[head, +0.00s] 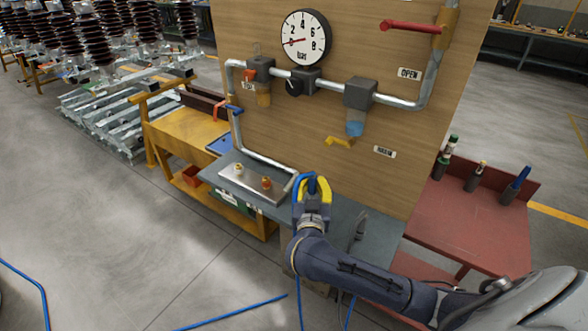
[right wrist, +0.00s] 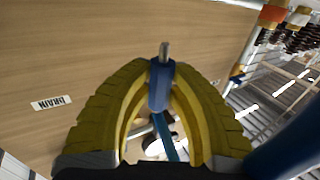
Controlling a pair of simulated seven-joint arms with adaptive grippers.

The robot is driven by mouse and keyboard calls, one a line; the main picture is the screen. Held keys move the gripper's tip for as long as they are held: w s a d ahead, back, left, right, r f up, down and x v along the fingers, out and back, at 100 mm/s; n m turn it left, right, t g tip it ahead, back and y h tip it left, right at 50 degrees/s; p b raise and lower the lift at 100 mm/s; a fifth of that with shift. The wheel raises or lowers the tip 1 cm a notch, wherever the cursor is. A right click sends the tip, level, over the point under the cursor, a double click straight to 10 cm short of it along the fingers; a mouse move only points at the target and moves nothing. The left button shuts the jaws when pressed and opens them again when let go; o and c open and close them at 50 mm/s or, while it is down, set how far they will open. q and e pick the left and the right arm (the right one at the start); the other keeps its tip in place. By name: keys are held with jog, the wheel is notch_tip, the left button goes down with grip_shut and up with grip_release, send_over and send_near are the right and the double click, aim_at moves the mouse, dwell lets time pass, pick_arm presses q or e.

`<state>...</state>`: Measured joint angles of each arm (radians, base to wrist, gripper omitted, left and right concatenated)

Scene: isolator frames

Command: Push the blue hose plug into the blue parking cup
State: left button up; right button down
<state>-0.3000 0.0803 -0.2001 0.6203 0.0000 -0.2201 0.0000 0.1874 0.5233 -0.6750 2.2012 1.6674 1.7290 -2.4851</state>
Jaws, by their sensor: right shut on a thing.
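My right gripper (head: 312,188) has yellow ribbed fingers. It is shut on the blue hose plug, which also shows in the right wrist view (right wrist: 160,88) as a blue body with a bare metal tip pointing away from the palm. A blue hose (right wrist: 168,140) runs back from the plug between the fingers. My left gripper is out of view.
A wooden panel behind carries a gauge (head: 306,37), grey pipes, a yellow lever (head: 339,141) and a blue-bowled unit (head: 355,127). A red table (head: 470,220) stands at the right. Blue hose (head: 235,312) lies on the floor.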

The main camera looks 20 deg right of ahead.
jog(key=s+d, duration=0.2)
jog(key=s, duration=0.1)
jog(key=shift+f, duration=0.35)
jog(key=shift+s+f+h, duration=0.15)
jog(key=shift+h, duration=0.15)
jog(key=shift+f, duration=1)
jog(key=shift+f, duration=1.4)
jog(key=c, duration=1.2)
grip_release()
jog(key=shift+c, duration=0.2)
jog(key=v, duration=1.2)
jog(key=shift+r, duration=0.15)
